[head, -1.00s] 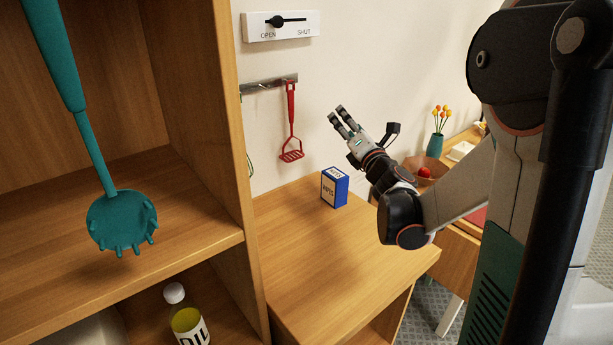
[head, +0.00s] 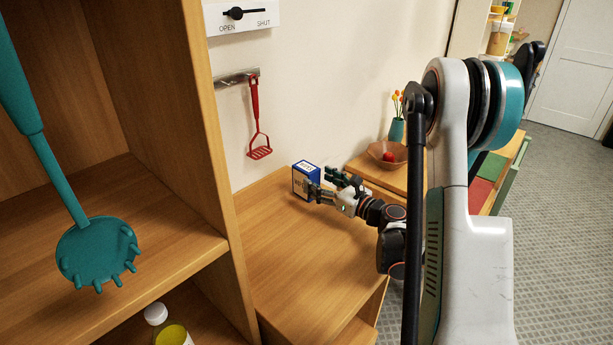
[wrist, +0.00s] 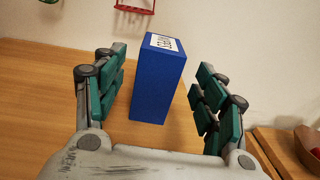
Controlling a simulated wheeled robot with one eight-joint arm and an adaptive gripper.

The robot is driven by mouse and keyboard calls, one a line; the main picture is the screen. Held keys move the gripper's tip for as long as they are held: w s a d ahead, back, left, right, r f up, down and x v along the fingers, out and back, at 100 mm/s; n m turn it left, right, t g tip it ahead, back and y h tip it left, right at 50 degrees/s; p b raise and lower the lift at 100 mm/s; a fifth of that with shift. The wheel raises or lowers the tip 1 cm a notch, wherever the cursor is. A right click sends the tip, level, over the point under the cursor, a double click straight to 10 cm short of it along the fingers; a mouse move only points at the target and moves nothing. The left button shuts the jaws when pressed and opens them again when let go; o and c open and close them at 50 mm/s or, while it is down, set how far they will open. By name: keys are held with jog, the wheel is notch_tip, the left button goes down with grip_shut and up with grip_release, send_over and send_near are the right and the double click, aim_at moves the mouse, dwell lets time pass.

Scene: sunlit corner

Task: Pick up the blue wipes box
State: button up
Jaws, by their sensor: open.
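In the wrist view the box (wrist: 157,90) stands between the two fingers, with a gap on each side. My gripper (head: 328,187) is open and level with the box, reaching it from the right. In the wrist view my gripper (wrist: 160,95) has its green-padded fingers spread around the box without visible contact.
A red masher (head: 259,125) hangs on the wall behind the counter. A shelf unit with a teal spoon (head: 98,252) and a bottle (head: 170,330) stands at left. A bowl (head: 386,154) and a vase (head: 396,130) stand at right. The counter's front is clear.

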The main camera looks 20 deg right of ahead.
aim_at(306, 172)
jog(key=shift+x, duration=0.95)
jog(key=b+x, duration=0.1)
jog(key=x, duration=0.3)
jog(key=shift+w+a+r+b, duration=0.1)
jog(key=shift+w+b, duration=0.05)
jog(key=shift+b, duration=0.15)
jog(key=c, duration=1.3)
